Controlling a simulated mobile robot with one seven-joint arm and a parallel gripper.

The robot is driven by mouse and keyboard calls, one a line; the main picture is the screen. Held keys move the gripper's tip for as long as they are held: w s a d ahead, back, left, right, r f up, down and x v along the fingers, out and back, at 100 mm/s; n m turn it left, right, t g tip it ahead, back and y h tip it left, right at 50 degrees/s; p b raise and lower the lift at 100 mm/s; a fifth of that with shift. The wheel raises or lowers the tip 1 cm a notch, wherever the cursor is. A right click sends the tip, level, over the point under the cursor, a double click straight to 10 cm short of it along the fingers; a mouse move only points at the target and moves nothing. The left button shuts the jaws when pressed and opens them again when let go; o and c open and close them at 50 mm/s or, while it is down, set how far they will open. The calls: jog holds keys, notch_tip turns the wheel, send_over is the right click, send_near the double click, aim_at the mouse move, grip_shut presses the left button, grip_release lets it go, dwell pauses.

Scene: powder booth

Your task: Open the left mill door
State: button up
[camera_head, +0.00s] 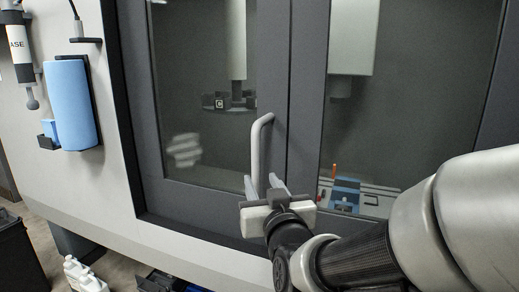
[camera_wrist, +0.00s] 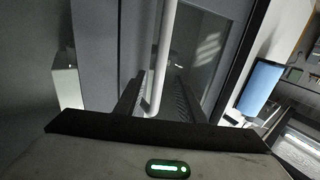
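The left mill door (camera_head: 200,190) is a dark grey frame with a glass pane, and it looks closed against the right door (camera_head: 308,100). Its pale upright bar handle (camera_head: 256,150) is near its right edge. My gripper (camera_head: 264,183) is at the handle's lower end. In the wrist view my gripper (camera_wrist: 156,98) is open, with one dark finger on each side of the handle (camera_wrist: 161,55). Gaps show between the bar and both fingers. The handle's lower end shows between them; whether the fingers reach the full depth of the bar is unclear.
A blue roll (camera_head: 72,104) and a grey tool labelled ASE (camera_head: 20,50) hang on the machine's left wall. White bottles (camera_head: 84,275) and a dark bin (camera_head: 18,262) stand on the floor at left. A blue vise-like fixture (camera_head: 346,192) shows behind the right door's glass.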

aim_at(253, 164)
jog(key=p+x, duration=0.2)
jog(key=x, duration=0.9)
jog(key=shift+p, duration=0.35)
jog(key=shift+c, duration=0.2)
grip_shut()
